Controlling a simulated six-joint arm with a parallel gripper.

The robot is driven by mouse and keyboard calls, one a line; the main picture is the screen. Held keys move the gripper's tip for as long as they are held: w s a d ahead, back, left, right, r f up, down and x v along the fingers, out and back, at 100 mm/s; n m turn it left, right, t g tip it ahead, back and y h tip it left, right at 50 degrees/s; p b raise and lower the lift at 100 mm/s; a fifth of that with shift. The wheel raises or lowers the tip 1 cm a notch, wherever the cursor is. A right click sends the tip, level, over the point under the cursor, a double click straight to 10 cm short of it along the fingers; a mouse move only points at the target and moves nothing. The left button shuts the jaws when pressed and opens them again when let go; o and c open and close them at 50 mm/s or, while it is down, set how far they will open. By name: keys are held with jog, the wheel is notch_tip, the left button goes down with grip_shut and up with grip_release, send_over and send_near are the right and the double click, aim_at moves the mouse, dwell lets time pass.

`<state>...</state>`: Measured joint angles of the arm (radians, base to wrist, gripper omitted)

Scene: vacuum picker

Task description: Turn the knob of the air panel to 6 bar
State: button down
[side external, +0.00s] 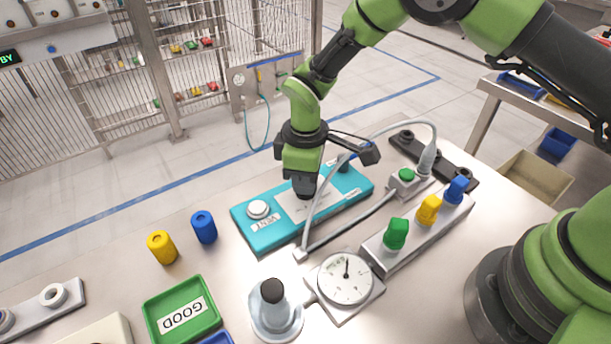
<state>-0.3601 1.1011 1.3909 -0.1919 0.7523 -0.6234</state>
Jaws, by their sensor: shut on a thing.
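The teal air panel (262,237) lies on the table with a white round button (258,209) near a VENT label and a pale plate in its middle. My gripper (305,188) points down over the middle of the panel and is shut on the knob, which its dark fingers hide almost wholly. The knob's angle and the scale marks around it cannot be read. A round dial gauge (345,279) stands in front of the panel; its needle points about straight up, and its numbers are too small to read.
A grey hose (312,205) arches close by my gripper to a valve block with a green button (406,174). A bar with green (396,233), yellow and blue knobs stands right. A black-topped post (272,291), green tray (160,320) and two loose cylinders (204,227) stand front left.

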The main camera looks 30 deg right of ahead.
jog(key=shift+m, duration=0.3)
jog(key=m, duration=0.3)
jog(key=shift+m, duration=0.3)
jog(key=m, duration=0.4)
jog(key=shift+m, duration=0.3)
jog(key=m, duration=0.4)
jog(key=shift+m, duration=2.5)
jog(key=shift+s, duration=0.1)
jog(key=c, duration=1.1)
grip_release()
jog(key=shift+r, duration=0.1)
